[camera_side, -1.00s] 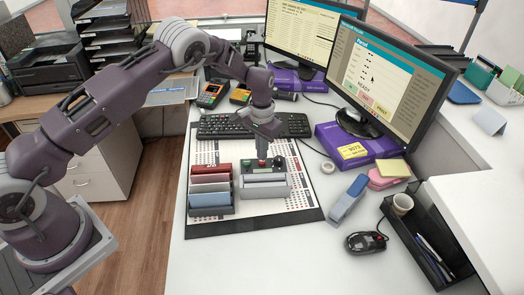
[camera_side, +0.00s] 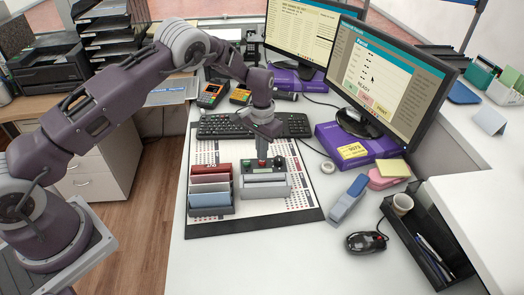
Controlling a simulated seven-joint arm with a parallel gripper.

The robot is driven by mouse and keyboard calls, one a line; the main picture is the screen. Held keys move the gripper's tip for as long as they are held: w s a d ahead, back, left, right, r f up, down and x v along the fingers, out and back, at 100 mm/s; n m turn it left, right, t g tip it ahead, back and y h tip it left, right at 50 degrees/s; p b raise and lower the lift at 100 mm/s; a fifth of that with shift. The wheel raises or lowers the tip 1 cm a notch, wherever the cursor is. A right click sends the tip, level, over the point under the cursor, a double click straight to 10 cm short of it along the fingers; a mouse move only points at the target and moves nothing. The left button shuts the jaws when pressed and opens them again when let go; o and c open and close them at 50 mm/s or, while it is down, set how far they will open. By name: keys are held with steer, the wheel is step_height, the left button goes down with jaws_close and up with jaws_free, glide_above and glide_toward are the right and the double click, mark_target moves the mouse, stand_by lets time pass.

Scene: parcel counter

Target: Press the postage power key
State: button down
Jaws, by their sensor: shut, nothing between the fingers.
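The postage device (camera_side: 265,187) is a light grey unit with a dark key panel at its back, on the desk mat. A small red key (camera_side: 262,163) shows in the middle of the panel, with a small green key (camera_side: 247,163) to its left. My gripper (camera_side: 262,155) points down at the panel, its fingers shut and empty, right over the red key in the picture. I cannot tell whether the fingertips touch it. Which key is the power key cannot be read at this size.
A rack of red, grey and blue pads (camera_side: 211,190) stands close left of the device. A black keyboard (camera_side: 220,126) lies behind. A stapler (camera_side: 349,198), a tape roll (camera_side: 327,167) and a mouse (camera_side: 366,242) lie to the right. The front of the counter is clear.

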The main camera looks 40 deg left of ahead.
steer(key=shift+f, duration=0.65)
steer(key=shift+r, duration=0.1)
stand_by(0.3)
steer(key=shift+r, duration=0.65)
step_height(320, 180, up, 8)
stand_by(3.9)
steer(key=s+r+t, duration=0.1)
steer(key=s+r, duration=0.3)
steer(key=r, duration=0.3)
steer(key=s+r+n+t, duration=0.1)
steer(key=s+r, duration=0.4)
steer(key=r, duration=0.3)
steer(key=s+r, duration=0.4)
steer(key=r, duration=0.3)
steer(key=s+r+t, duration=0.2)
steer(key=s+t, duration=0.1)
steer(key=s, duration=2.1)
steer(key=shift+s+d+t, duration=0.25)
steer(key=shift+d+t, duration=0.05)
steer(key=shift+r, duration=0.1)
